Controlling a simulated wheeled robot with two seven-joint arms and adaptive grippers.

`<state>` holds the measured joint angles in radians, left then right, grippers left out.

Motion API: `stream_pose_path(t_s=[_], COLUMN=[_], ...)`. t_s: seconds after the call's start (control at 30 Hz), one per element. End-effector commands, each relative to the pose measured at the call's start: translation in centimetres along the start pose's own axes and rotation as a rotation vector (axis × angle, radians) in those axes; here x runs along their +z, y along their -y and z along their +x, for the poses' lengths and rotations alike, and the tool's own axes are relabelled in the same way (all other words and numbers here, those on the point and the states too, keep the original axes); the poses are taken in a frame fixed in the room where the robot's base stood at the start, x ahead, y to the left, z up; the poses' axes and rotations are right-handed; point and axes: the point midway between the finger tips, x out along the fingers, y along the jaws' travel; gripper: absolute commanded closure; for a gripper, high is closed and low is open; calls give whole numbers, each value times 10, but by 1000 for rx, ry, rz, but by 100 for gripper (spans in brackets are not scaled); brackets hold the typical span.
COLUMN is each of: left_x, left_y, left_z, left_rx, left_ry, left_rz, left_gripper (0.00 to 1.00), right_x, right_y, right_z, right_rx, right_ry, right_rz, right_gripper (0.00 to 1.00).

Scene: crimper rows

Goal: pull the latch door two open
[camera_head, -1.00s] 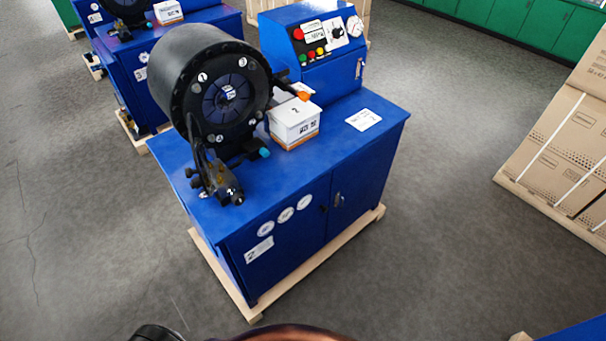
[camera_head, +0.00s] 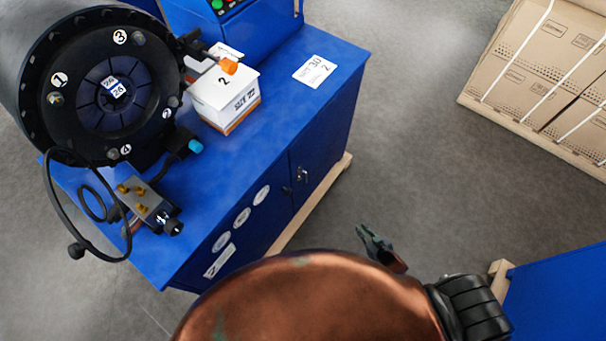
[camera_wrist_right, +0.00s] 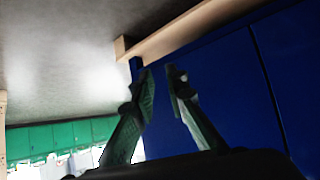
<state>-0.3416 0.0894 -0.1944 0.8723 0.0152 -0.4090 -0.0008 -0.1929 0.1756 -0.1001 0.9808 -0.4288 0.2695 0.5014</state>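The blue cabinet (camera_head: 190,262) bears a plate with a 2 and has two door panels in its front. A small metal latch (camera_head: 301,174) sits on the right door (camera_head: 325,150), beside the seam between the panels. My right gripper (camera_head: 368,236) is in front of the cabinet, to the right of and below the latch in the head view, apart from it. In the right wrist view its two fingers (camera_wrist_right: 161,80) stand apart with nothing between them. The blue cabinet front (camera_wrist_right: 225,90) fills the right side there; the latch does not show. My left gripper is not in view.
On the cabinet stand a black crimping head (camera_head: 110,90), a white box (camera_head: 225,97) and a control box (camera_head: 240,35). A wooden pallet (camera_head: 345,165) juts out below the doors. Stacked cartons (camera_head: 540,70) stand at right; a blue surface (camera_head: 560,300) is at lower right. Grey floor lies between.

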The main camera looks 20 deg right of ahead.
Motion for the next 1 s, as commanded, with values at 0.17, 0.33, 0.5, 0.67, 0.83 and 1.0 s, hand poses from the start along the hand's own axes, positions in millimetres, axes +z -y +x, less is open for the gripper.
stream_pose_path(t_s=[0.17, 0.33, 0.5, 0.67, 0.83, 1.0], left_x=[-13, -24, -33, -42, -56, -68], left_y=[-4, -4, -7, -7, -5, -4], left_z=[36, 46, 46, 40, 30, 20], left_rx=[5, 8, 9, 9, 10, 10], left_ry=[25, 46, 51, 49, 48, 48], left_rz=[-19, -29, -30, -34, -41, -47], left_gripper=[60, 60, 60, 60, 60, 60], right_x=[-184, -278, -303, -314, -326, -336], right_y=[32, 90, 119, 133, 150, 165], right_z=[30, -4, -27, -23, -7, 7], right_rx=[-260, -555, -695, -716, -712, -711], right_ry=[-424, -604, -631, -635, -635, -633], right_rz=[-63, -161, -221, -228, -226, -224], right_gripper=[87, 87, 87, 87, 87, 87])
